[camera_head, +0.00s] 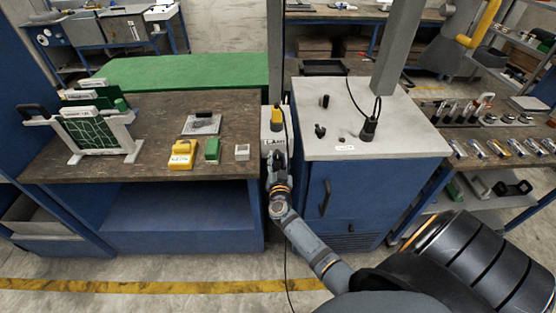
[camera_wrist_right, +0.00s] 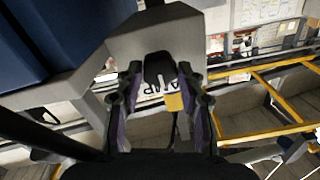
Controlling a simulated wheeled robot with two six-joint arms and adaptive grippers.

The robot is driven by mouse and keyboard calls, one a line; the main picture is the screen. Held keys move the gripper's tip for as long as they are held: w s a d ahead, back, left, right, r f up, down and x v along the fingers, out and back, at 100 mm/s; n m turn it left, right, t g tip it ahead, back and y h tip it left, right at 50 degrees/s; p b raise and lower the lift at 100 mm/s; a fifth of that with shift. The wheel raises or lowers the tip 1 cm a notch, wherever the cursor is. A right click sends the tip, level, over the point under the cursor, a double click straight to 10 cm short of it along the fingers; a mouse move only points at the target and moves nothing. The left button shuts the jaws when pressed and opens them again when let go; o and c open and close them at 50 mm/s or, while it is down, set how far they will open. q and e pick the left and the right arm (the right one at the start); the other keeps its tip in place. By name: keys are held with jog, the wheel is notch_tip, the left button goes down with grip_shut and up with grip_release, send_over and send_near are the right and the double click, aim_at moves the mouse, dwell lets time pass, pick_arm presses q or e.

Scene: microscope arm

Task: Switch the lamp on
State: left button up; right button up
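A light grey box with a LAMP label (camera_head: 273,141) stands upright in the gap between the wooden bench and the grey-topped blue cabinet. A yellow and black part (camera_head: 277,117) shows at its upper end. My right gripper (camera_head: 278,164) is at the lower part of this box. In the right wrist view the grey box (camera_wrist_right: 158,35) fills the upper middle, with a black lever-like part (camera_wrist_right: 158,68) on it. My right gripper (camera_wrist_right: 160,85) is open, one finger on each side of the black part; contact cannot be told. The label is partly hidden. My left gripper is not in view.
The wooden bench (camera_head: 60,165) at left holds a framed green board (camera_head: 100,133), a yellow block (camera_head: 181,154) and a green block (camera_head: 212,150). The cabinet top (camera_head: 315,140) at right carries small black fittings and a cable. A dark cable hangs beside my right arm.

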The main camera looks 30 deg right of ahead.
jog(key=c, duration=0.6)
jog(key=shift+m, duration=0.4)
jog(key=m, duration=0.3)
jog(key=shift+p, duration=0.4)
jog(key=m, duration=0.3)
jog(key=shift+d+f+m, duration=0.1)
jog(key=shift+m, duration=0.3)
jog(key=m, duration=0.5)
jog(key=shift+s+f+b, duration=0.1)
jog(key=shift+f+b, duration=0.05)
jog(key=shift+b, duration=0.25)
jog(key=m+b, duration=0.1)
jog(key=m, duration=0.4)
jog(key=shift+m, duration=0.3)
